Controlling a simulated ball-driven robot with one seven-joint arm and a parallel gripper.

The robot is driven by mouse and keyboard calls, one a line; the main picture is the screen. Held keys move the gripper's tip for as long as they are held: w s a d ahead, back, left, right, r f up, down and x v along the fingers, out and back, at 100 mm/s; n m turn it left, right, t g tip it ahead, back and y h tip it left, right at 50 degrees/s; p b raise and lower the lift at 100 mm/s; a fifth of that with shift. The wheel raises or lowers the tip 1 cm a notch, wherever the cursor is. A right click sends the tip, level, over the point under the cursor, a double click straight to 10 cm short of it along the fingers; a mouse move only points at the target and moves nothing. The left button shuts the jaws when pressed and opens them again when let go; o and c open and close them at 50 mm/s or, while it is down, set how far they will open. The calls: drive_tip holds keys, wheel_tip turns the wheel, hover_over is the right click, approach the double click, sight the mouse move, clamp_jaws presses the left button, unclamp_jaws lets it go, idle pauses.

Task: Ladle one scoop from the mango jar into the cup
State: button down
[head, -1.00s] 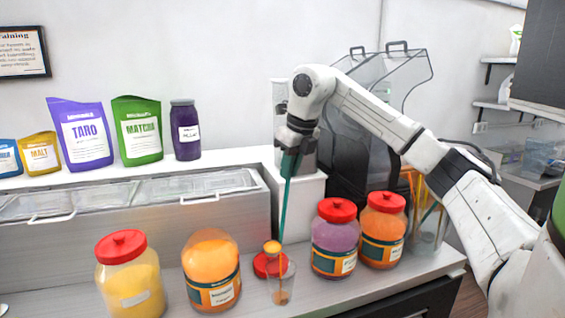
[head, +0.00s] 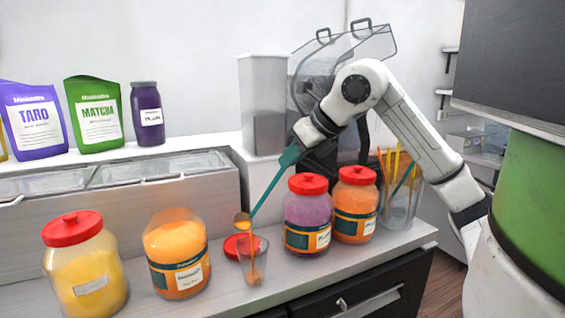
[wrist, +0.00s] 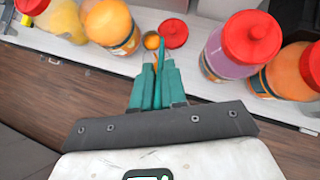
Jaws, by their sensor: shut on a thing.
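My gripper (head: 290,156) is shut on the teal handle of the ladle (head: 266,193). The handle slants down left, and the ladle's bowl sits at the rim of the clear cup (head: 262,268), with orange at its lip. The cup stands upright on the counter with some orange in its lower part. The open mango jar (head: 177,245), full of orange, stands left of the cup. Its label is too small to read surely. A loose red lid (head: 231,246) lies behind the cup. In the wrist view the teal fingers (wrist: 155,72) point at the orange ladle bowl (wrist: 151,41).
A red-lidded yellow jar (head: 84,270) stands at the left. Red-lidded purple (head: 307,212) and orange (head: 355,205) jars stand right of the cup, close to the ladle. A clear holder (head: 401,208) with utensils is farther right. The counter's front edge is near the cup.

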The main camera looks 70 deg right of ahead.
drive_tip(key=s+a+f+t+h+b, duration=0.2)
drive_tip(key=f+b, duration=0.6)
drive_tip(key=b, duration=0.8)
drive_tip(key=s+a+f+t+h+b, duration=0.2)
drive_tip(key=s+f+t+b, duration=0.4)
drive_tip(key=b, duration=1)
drive_tip(key=shift+s+a+f+t, duration=0.3)
drive_tip(key=shift+s+a+f, duration=0.2)
drive_tip(key=shift+s+f, duration=0.95)
